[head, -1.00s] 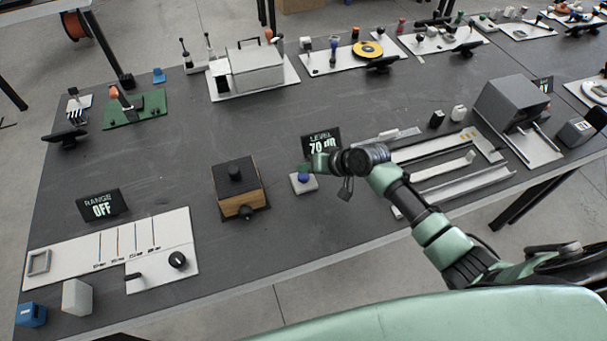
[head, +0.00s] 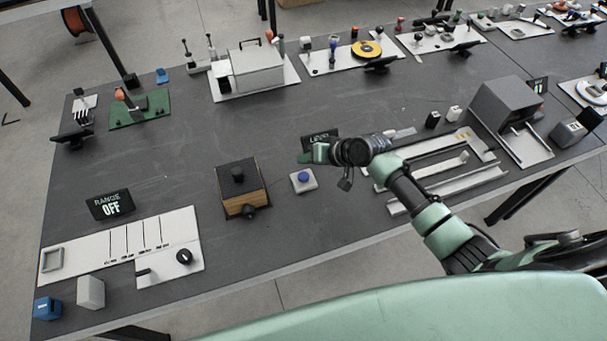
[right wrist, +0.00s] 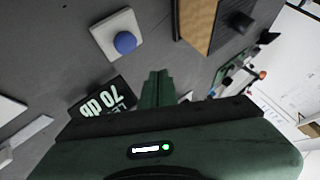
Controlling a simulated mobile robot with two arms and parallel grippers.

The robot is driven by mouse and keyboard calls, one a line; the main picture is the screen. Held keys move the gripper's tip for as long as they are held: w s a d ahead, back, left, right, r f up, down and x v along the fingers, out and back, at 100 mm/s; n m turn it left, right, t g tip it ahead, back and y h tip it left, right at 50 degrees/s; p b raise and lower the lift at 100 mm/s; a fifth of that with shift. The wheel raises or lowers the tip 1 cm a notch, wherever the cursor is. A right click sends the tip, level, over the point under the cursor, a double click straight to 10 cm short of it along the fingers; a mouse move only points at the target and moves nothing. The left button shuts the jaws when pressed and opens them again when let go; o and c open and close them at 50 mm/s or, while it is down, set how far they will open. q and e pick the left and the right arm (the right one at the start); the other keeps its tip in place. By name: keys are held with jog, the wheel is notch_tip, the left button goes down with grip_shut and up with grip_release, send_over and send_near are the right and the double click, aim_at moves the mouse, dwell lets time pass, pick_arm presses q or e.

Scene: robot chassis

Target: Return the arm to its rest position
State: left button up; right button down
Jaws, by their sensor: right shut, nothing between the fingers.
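My right gripper (head: 306,158) is green, shut and empty. In the head view it hangs over the table just above the blue button (head: 304,177) on its white base, apart from it, and partly covers the level display (head: 319,142). In the right wrist view the closed fingers (right wrist: 156,88) point toward the table, with the blue button (right wrist: 125,42) beyond them to the upper left. The level display (right wrist: 105,108) reads "70 dB" there, partly hidden by the gripper body. My left gripper is not in view.
A wooden box with a black knob (head: 240,187) stands left of the button. The range display (head: 110,204) reads "OFF". Grey rails (head: 450,185) lie under my right arm, with a grey box (head: 507,110) behind. The table's middle (head: 230,125) is clear.

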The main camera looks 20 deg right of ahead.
jog(key=shift+s, duration=0.1)
dwell(0.3)
jog(key=s+a+f+n+g, duration=0.1)
jog(key=s+a+f+n, duration=0.15)
jog(key=s, duration=0.65)
jog(key=s+d+r+g+h, duration=0.1)
jog(key=s+d+r+h, duration=0.2)
jog(key=s, duration=0.8)
jog(key=s+d+r+g+h, duration=0.2)
jog(key=s+r, duration=0.1)
jog(key=s, duration=0.8)
notch_tip(320, 180, down, 30)
jog(key=s+f+n+g+b, duration=0.1)
jog(key=s+b, duration=0.1)
jog(key=b, duration=0.2)
jog(key=s+d+f+g+b, duration=0.1)
jog(key=s+d+f+b, duration=0.2)
jog(key=s+f, duration=1.3)
notch_tip(320, 180, down, 3)
jog(key=shift+s+d+r+h, duration=0.15)
jog(key=shift+s+r+h, duration=0.05)
jog(key=shift+s+h, duration=0.1)
